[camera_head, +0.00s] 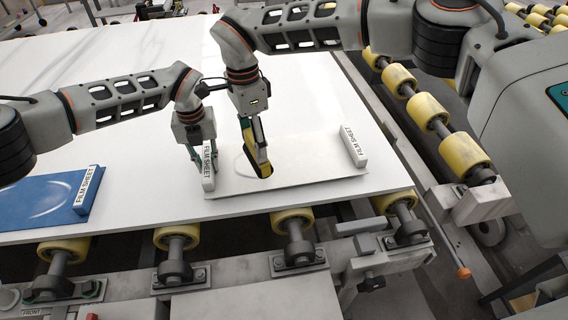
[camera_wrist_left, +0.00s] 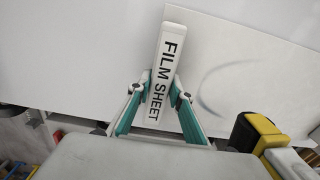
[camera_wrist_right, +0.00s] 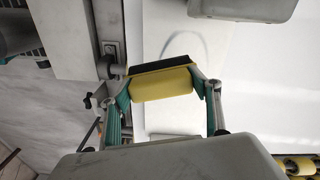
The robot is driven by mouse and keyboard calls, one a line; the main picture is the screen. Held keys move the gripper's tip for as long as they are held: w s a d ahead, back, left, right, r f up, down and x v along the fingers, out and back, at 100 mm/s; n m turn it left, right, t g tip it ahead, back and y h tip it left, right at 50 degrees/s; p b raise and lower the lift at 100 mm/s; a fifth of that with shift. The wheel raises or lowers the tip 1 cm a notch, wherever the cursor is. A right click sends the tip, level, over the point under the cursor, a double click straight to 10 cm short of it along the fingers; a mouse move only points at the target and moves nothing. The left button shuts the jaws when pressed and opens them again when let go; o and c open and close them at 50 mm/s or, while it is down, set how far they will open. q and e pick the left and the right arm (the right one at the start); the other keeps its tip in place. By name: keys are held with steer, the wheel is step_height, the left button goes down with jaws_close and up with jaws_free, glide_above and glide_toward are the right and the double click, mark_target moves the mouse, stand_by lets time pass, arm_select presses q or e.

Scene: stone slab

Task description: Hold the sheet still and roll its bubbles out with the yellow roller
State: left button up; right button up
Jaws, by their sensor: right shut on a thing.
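The white film sheet (camera_head: 305,158) lies on the slab, with a labelled bar at its left end (camera_head: 208,168) and another at its right end (camera_head: 353,146). A curved bubble outline shows in the sheet in the left wrist view (camera_wrist_left: 203,92) and beyond the roller in the right wrist view. My left gripper (camera_wrist_left: 160,92) has its fingers on either side of the left bar; whether they press it is unclear. My right gripper (camera_wrist_right: 163,88) is shut on the yellow roller (camera_wrist_right: 162,84), which has a black edge. The roller (camera_head: 262,168) is over the sheet's left part, beside the left bar; contact is unclear.
A blue sheet (camera_head: 42,200) with its own labelled bar (camera_head: 87,188) lies left on the white slab (camera_head: 150,60). The slab's front edge is close, above yellow conveyor rollers (camera_head: 293,221). More rollers (camera_head: 427,110) run along the right. The slab behind is clear.

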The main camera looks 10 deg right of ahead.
arm_select(q)
steer(key=o, duration=0.5)
steer(key=shift+s+d+f, duration=0.15)
steer(key=shift+s+f, duration=0.3)
steer(key=shift+f, duration=0.1)
steer(key=shift+s+d+f, duration=0.15)
steer(key=shift+s+f, duration=0.25)
steer(key=shift+f, duration=0.1)
step_height(320, 180, up, 14)
steer(key=w, duration=0.1)
steer(key=shift+w+a, duration=0.2)
steer(key=shift+a, duration=0.2)
